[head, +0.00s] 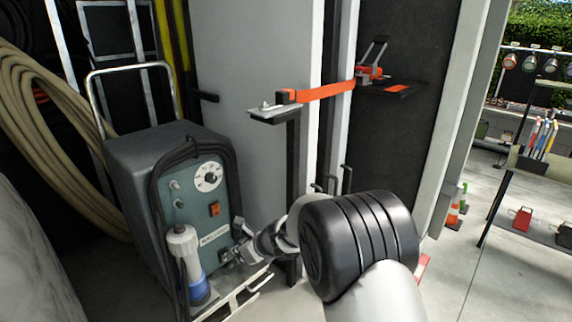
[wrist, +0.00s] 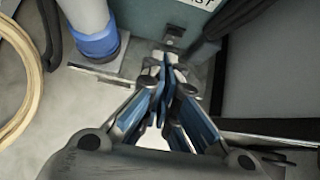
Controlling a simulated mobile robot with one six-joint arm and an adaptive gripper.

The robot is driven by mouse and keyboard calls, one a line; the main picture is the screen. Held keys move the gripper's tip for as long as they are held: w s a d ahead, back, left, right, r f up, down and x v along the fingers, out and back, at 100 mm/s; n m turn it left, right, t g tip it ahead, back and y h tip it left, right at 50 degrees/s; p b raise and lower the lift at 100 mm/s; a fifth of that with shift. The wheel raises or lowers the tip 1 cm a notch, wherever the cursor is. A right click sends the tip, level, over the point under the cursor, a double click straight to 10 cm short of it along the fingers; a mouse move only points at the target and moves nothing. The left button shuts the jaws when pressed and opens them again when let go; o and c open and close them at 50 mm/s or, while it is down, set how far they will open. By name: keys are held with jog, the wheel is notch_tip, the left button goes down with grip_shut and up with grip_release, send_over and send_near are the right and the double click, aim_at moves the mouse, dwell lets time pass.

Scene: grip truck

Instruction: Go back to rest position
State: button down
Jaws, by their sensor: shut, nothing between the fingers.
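My gripper (head: 238,250) is near the lower front of a grey-green machine (head: 200,204) in the head view. In the wrist view my gripper (wrist: 166,75) has its blue-lined fingers together, with nothing between them.
A metal frame (head: 235,292) lies below. An orange strap (head: 325,91) spans above. A coiled hose (head: 45,130) hangs at the left. Open floor (head: 500,270) is at the right.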

jog(key=s+d+r+n+g+b, duration=0.1)
jog(key=s+d+r+n+b, duration=0.3)
jog(key=s+d+r+n, duration=0.3)
jog(key=s+d+r+n+b, duration=0.35)
jog(key=s+d+n, duration=0.3)
jog(key=s, duration=0.25)
jog(key=s+d+f+n+h+b, duration=0.3)
jog(key=s+d+n, duration=0.2)
jog(key=s+d, duration=0.4)
jog(key=s+d+f+n+h+b, duration=0.3)
jog(key=s+d+n, duration=0.3)
jog(key=s+d, duration=0.4)
jog(key=s+f+h, duration=0.1)
jog(key=s, duration=0.2)
jog(key=shift+s+d, duration=0.15)
jog(key=shift+d, duration=0.05)
jog(key=shift+n, duration=0.25)
